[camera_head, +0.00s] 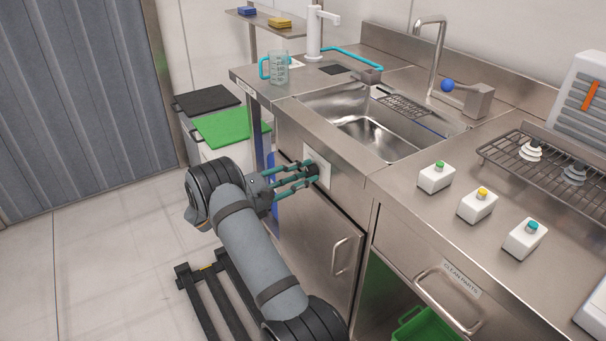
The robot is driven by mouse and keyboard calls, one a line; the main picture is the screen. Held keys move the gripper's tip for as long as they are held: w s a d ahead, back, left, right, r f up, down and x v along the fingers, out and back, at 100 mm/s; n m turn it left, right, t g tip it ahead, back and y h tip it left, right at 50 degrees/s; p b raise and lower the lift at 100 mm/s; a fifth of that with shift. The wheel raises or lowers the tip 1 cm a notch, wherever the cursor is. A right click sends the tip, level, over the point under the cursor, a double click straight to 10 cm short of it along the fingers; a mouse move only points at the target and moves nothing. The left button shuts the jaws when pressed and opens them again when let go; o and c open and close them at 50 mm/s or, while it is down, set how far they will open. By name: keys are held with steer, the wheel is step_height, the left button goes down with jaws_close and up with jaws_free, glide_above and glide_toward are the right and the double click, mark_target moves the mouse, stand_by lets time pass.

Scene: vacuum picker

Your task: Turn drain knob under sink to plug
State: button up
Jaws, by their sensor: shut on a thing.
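The drain knob is a dark round knob (312,170) on a pale plate (321,168) on the front panel below the sink (365,130). My gripper (306,173) reaches it from the left with its teal-and-dark fingers and is shut on the knob. The fingers hide part of the knob, and I cannot tell which way it is turned. The sink basin looks empty, with a small grate (405,105) at its far side. The drain opening is not clearly visible.
A cabinet door with a handle (341,255) is below the panel. Bins with a green lid (226,127) and a dark lid (206,100) stand behind my arm. Floor at left is clear.

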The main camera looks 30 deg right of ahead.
steer(key=shift+c, duration=1)
steer(key=m+b, duration=0.1)
steer(key=m, duration=0.3)
steer(key=shift+s+f+m, duration=0.1)
steer(key=shift+s+m, duration=0.05)
steer(key=shift+m, duration=0.15)
steer(key=m+b, duration=0.1)
steer(key=m, duration=0.2)
steer(key=shift+f+m, duration=0.1)
steer(key=shift+m, duration=0.2)
steer(key=m+b, duration=0.3)
steer(key=m, duration=0.2)
steer(key=shift+s+f, duration=0.1)
steer(key=shift+m+b, duration=0.75)
steer(key=shift+m, duration=0.55)
steer(key=o, duration=1.1)
